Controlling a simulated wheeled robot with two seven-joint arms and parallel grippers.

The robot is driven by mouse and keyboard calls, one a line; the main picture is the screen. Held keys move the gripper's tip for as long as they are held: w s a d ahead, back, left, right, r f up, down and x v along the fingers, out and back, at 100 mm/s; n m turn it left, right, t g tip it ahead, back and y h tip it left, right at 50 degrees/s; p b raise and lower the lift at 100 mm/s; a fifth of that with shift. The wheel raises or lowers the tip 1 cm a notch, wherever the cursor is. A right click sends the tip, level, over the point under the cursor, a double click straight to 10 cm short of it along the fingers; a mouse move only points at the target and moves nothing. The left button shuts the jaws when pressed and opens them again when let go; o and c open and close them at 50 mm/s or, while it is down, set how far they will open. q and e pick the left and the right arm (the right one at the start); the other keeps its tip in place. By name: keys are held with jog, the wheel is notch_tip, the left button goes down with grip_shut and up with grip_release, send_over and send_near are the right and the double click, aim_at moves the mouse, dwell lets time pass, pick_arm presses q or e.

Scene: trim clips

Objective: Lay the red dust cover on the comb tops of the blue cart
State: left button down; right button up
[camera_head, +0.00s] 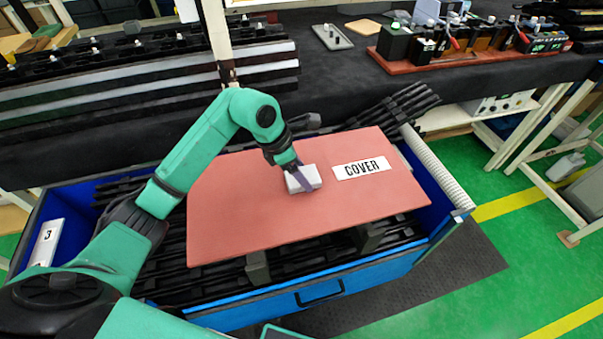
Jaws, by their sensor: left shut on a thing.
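The red dust cover (255,218) is a flat pinkish-red board with a white "COVER" label and a white block handle (308,178). It lies over the middle of the blue cart (330,297), slightly turned. Black comb parts (180,262) show around its edges; I cannot tell how closely it rests on them. My left gripper (297,177) is shut on the white handle from above. The cover hides most of the cart's inside. My right gripper is not in view.
A black-covered bench (350,75) with long dark trim strips runs behind the cart. A red tray (430,62) of small devices stands on it. A white ribbed roll (435,168) lines the cart's right end.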

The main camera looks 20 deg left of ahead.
aim_at(301, 191)
pick_arm(q)
jog(key=shift+f, duration=0.4)
notch_tip(301, 191, down, 6)
jog(key=b, duration=0.4)
jog(key=shift+r, duration=0.25)
jog(key=shift+f, duration=0.2)
jog(key=shift+f+b, duration=0.45)
jog(key=shift+b, duration=0.15)
grip_release()
jog(key=shift+s, duration=0.1)
